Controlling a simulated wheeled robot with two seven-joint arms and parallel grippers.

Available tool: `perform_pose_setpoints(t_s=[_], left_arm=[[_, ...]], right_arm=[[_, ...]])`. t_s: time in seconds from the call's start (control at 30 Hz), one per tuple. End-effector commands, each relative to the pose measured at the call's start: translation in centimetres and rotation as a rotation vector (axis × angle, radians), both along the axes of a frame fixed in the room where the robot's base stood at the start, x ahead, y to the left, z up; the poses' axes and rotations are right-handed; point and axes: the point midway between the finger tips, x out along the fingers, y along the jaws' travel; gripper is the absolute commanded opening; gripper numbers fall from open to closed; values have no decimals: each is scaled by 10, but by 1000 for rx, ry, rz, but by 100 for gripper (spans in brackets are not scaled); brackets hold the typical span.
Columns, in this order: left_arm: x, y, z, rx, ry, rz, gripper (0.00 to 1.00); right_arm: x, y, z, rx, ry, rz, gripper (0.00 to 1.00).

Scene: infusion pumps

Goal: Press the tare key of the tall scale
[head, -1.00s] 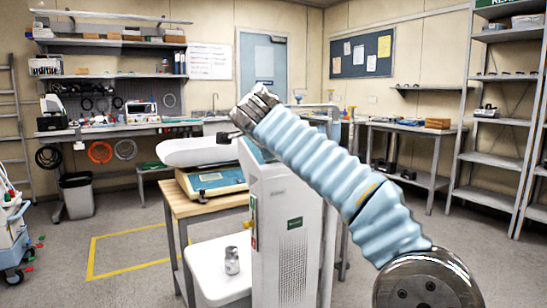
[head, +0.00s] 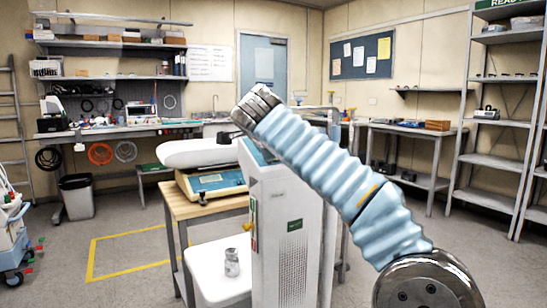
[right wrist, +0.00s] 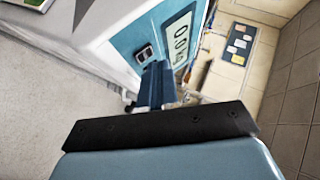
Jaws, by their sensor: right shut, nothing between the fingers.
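The tall scale (head: 285,240) is a white upright cabinet near the front middle of the head view. In the right wrist view its blue top panel (right wrist: 125,50) carries a display (right wrist: 180,45) with dark digits and a small dark-framed key (right wrist: 145,53), which I take as the tare key. My right gripper (right wrist: 155,88) is shut and empty. Its fingertips are close to the panel, just below the key in the wrist picture; I cannot tell whether they touch it. In the head view my right wrist hides most of the panel. My left gripper is not in view.
A metal weight (head: 232,262) stands on a white platform (head: 205,278) left of the cabinet. A low scale (head: 212,183) with a white tray (head: 193,153) sits on a wooden table (head: 187,207) close behind. Open floor lies to the left.

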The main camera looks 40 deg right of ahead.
Motion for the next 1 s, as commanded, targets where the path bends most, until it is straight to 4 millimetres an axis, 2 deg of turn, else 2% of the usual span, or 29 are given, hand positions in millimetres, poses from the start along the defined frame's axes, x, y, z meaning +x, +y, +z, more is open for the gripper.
perform_pose_setpoints(t_s=[0.47, 1.0], left_arm=[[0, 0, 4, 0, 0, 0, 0], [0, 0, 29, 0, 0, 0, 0]], right_arm=[[-3, 0, 7, -1, -1, 0, 0], [-25, 3, 49, 0, -1, 1, 0]])
